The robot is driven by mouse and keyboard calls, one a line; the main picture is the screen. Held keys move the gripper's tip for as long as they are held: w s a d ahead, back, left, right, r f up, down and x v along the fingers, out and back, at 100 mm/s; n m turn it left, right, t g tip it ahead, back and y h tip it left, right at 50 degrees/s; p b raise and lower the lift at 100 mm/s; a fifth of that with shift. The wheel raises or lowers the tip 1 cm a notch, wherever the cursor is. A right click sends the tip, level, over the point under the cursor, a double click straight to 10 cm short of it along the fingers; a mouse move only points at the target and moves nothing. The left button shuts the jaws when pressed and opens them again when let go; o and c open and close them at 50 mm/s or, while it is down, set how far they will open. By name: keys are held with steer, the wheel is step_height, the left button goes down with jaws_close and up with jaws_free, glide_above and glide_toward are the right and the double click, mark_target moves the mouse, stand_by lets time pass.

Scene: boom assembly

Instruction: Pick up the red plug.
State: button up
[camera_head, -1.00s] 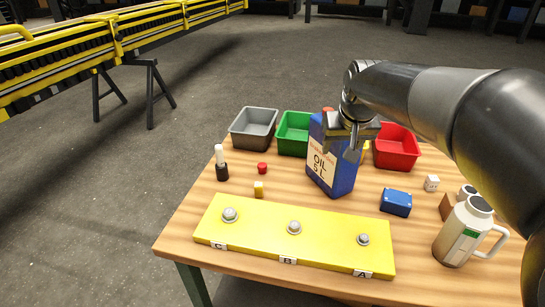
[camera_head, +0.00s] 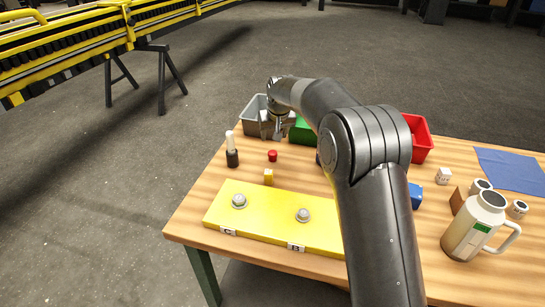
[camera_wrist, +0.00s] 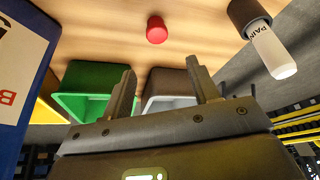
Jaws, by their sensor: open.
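My gripper (camera_head: 275,128) is above the table near the grey and green bins, behind the plug in the head view. In the wrist view its two fingers (camera_wrist: 160,78) are spread with nothing between them.
A grey bin (camera_head: 252,120), a green bin (camera_head: 303,132) and a red bin (camera_head: 424,150) stand at the back. A black-and-white bottle (camera_head: 232,158) stands left of the plug. The blue oil can (camera_wrist: 22,70) is close in the wrist view.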

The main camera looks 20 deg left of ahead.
glide_above(273, 153)
steer(key=f, duration=0.2)
steer(key=s+f, duration=0.1)
steer(key=f, duration=0.1)
steer(key=shift+d+f, duration=0.2)
steer(key=shift+f, duration=0.05)
steer(key=f, duration=0.4)
steer(key=shift+w+a+f, duration=0.1)
steer(key=shift+w+f, duration=0.15)
steer(key=shift+f, duration=0.15)
steer(key=shift+w+a+f, duration=0.1)
steer(key=shift+w+f, duration=0.1)
steer(key=shift+f, duration=0.2)
steer(key=shift+c, duration=0.2)
steer(key=c, duration=1)
